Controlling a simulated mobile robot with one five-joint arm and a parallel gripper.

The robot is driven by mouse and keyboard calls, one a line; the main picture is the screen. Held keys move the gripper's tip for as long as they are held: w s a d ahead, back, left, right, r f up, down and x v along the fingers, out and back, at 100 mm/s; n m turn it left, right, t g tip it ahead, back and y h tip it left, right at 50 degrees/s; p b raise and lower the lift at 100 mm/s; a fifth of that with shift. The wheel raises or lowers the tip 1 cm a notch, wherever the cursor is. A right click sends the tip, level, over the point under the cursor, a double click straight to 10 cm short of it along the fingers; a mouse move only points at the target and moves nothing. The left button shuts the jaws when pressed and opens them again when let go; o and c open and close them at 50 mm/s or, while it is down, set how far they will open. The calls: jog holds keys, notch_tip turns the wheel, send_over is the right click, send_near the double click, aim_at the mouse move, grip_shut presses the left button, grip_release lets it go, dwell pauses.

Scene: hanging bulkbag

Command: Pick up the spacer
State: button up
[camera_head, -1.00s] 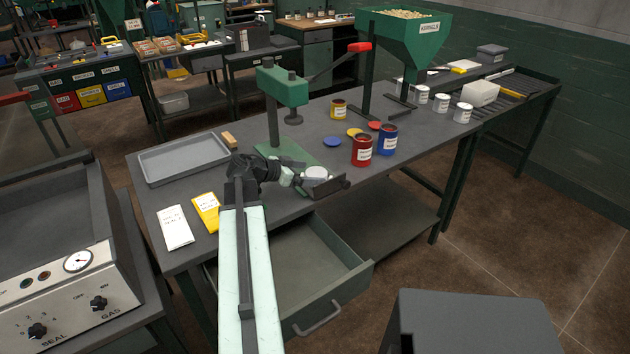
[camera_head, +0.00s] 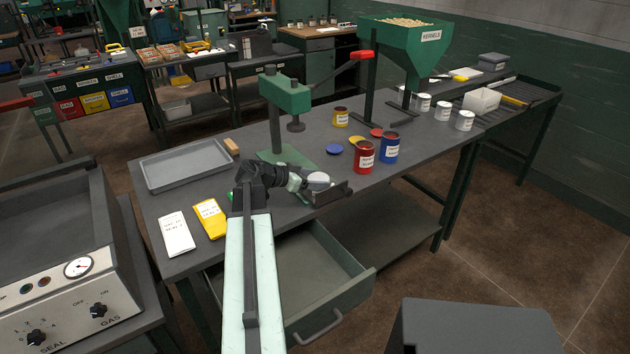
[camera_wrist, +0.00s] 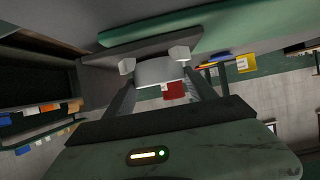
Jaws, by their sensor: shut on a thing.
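The spacer is a pale, short round piece; in the wrist view the spacer (camera_wrist: 160,72) sits between the two light fingertips. My gripper (camera_wrist: 154,62) is shut on it. In the head view my gripper (camera_head: 312,182) is at the front edge of the workbench, in front of the green press, and the spacer (camera_head: 318,178) shows only in part behind the fingers. A dark flat holder (camera_head: 335,193) lies just under and beside the fingers. I cannot tell whether the spacer is clear of it.
The green lever press (camera_head: 288,97) stands just behind my gripper. A red can (camera_head: 364,157) and a blue can (camera_head: 389,147) stand to the right. A grey tray (camera_head: 187,182) and a yellow packet (camera_head: 210,218) lie left. An open drawer (camera_head: 345,265) juts out below.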

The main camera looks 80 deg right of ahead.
notch_tip(320, 180, up, 10)
jog(key=p, duration=0.9)
jog(key=shift+f, duration=0.25)
